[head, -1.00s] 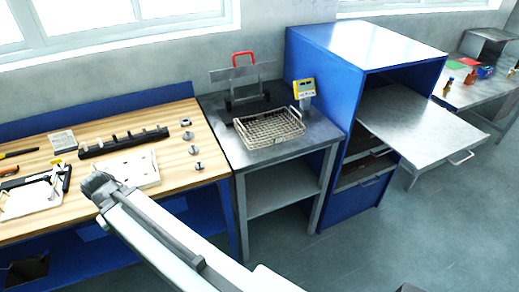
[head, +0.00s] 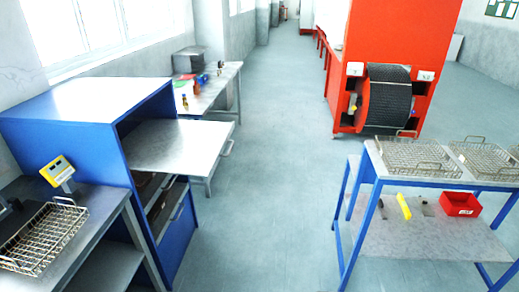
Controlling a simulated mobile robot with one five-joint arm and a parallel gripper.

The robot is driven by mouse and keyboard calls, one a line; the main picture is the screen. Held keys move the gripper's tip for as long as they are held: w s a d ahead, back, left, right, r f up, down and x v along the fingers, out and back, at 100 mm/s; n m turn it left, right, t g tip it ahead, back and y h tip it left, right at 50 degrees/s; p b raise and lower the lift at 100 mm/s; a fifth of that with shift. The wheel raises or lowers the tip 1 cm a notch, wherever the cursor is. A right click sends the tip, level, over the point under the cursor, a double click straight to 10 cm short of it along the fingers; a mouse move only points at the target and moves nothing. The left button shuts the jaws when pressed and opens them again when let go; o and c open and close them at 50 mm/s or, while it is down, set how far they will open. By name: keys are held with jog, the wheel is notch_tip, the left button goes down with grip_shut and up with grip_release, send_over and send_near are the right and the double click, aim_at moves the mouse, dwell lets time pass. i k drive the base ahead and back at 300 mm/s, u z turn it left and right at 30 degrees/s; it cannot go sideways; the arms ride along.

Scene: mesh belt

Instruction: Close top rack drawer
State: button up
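The blue rack cabinet (head: 95,150) stands at the left in the head view. Its top drawer (head: 178,147), a flat grey metal tray, is pulled far out to the right, with a small handle (head: 227,148) on its front edge. Below it a lower drawer (head: 170,213) shows in the shaded opening, and it sits mostly inside the cabinet. My gripper is not in view, so its state and its distance from the drawer do not show.
A grey bench with a wire basket (head: 42,237) and a yellow scale (head: 57,171) adjoins the cabinet on the left. A blue trolley (head: 370,172) with baskets stands at right. A red machine (head: 385,45) is behind. Open floor (head: 265,180) lies between.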

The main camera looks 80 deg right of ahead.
aim_at(179, 147)
jog(key=z, duration=0.8)
jog(key=k, duration=1.35)
jog(key=z, duration=1.2)
jog(key=i, duration=1)
jog(key=z, duration=0.05)
jog(key=k, duration=1.35)
jog(key=u, duration=0.35)
jog(key=i, duration=1.4)
jog(key=u, duration=0.4)
